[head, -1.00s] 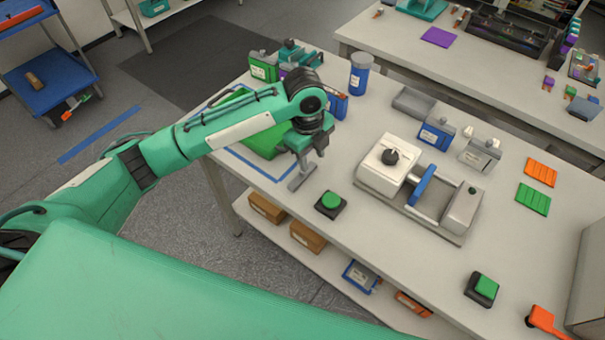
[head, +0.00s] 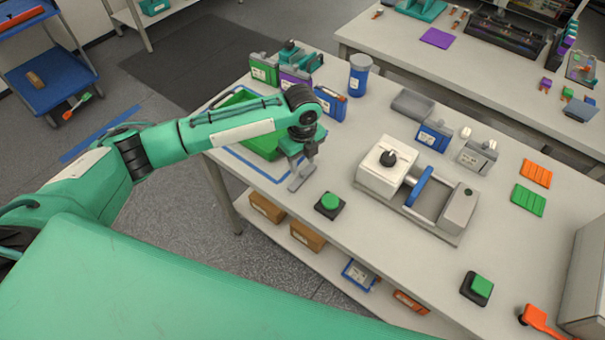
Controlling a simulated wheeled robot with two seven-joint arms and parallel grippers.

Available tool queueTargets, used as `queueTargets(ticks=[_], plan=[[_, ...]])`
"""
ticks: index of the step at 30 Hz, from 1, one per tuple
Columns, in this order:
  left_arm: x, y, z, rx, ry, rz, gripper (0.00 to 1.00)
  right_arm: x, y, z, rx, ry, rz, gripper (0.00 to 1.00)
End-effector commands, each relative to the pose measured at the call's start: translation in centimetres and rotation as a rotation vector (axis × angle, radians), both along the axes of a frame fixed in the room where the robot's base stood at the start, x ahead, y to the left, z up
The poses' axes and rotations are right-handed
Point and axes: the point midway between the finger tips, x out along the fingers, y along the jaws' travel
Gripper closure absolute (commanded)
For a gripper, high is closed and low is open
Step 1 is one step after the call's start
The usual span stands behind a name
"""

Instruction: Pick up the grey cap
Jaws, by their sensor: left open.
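I cannot tell for certain which part is the grey cap. Grey tops show on the blue battery block (head: 433,136) and the pale grey block (head: 477,157) right of centre on the bench. My left gripper (head: 298,181) points down over the near left part of the bench, open and empty. It is beside the green tray (head: 262,143) and left of the round green button (head: 329,202), well away from those blocks. My left arm hides part of the green tray. My right gripper is not in view.
A white and grey press fixture (head: 452,221) with a blue bar stands mid-bench. Behind the arm are several coloured blocks (head: 264,70) and a blue canister (head: 360,74). A shallow grey tray (head: 413,104) lies farther back.

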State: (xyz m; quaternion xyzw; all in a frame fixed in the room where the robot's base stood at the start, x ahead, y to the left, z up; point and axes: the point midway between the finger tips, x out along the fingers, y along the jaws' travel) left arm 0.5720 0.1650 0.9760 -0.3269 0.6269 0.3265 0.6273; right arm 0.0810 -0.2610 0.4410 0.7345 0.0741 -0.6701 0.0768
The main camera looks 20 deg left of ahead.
Motion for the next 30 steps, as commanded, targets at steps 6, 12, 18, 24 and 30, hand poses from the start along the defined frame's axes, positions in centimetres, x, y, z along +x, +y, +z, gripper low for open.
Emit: queueTargets(ticks=[6,12,18,24,30], plan=[[0.3,-0.1,-2.7,0.002,0.005,0.002,0.58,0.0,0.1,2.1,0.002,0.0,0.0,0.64],[0.4,0.0,-4.7,0.001,0.002,0.0,0.58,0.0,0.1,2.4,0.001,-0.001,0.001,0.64],[0.4,0.0,-4.8,0.001,0.001,0.0,0.58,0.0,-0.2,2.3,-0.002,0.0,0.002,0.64],[0.4,0.0,-4.8,0.001,0.001,0.0,0.95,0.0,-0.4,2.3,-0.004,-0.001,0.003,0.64],[0.4,0.0,-4.8,0.001,0.001,0.001,1.0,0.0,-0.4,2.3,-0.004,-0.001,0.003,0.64]])
